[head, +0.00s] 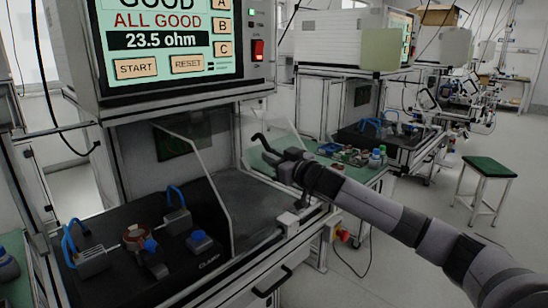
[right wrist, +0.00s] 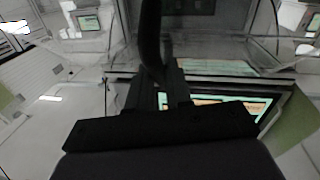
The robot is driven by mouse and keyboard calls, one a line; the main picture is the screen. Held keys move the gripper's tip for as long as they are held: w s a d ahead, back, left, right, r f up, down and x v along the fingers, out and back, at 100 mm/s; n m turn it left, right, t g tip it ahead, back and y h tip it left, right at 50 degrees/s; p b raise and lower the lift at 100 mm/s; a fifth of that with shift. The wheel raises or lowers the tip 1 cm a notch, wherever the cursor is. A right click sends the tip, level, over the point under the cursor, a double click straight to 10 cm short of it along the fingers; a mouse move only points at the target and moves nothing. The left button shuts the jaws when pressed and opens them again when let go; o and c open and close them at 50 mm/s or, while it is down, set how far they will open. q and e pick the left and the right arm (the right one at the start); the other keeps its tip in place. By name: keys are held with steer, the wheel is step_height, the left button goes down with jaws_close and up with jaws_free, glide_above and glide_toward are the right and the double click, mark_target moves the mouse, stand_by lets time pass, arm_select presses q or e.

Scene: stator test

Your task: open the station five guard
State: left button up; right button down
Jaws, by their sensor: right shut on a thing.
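The near test station has a clear guard, with a slanted side panel (head: 208,170) beside the dark fixture bed (head: 120,265). Another clear pane (head: 285,138) stands at its right, behind my right gripper (head: 275,157). My right gripper is shut on a dark curved bar (head: 261,141), which looks like a guard handle. The bar also shows upright between the fingers in the right wrist view (right wrist: 150,40). No station number is readable. On the bed are a copper-coloured stator (head: 136,236) and blue-handled clamps (head: 176,210). My left gripper is out of view.
The tester screen (head: 170,40) above reads ALL GOOD, 23.5 ohm. A green-topped bench (head: 365,175) with small parts and bottles lies beyond my right arm. A green stool (head: 488,168) stands at the right on open floor. A drawer handle (head: 272,283) juts out at the front.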

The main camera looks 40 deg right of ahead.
steer(key=c, duration=1.1)
jaws_free()
steer(key=shift+s, duration=0.1)
steer(key=shift+s+a+f+b, duration=0.15)
steer(key=shift+s+b, duration=0.25)
steer(key=shift+s, duration=0.5)
steer(key=shift+s+a+b, duration=0.15)
steer(key=shift+s+b, duration=0.65)
steer(key=shift+s, duration=1.8)
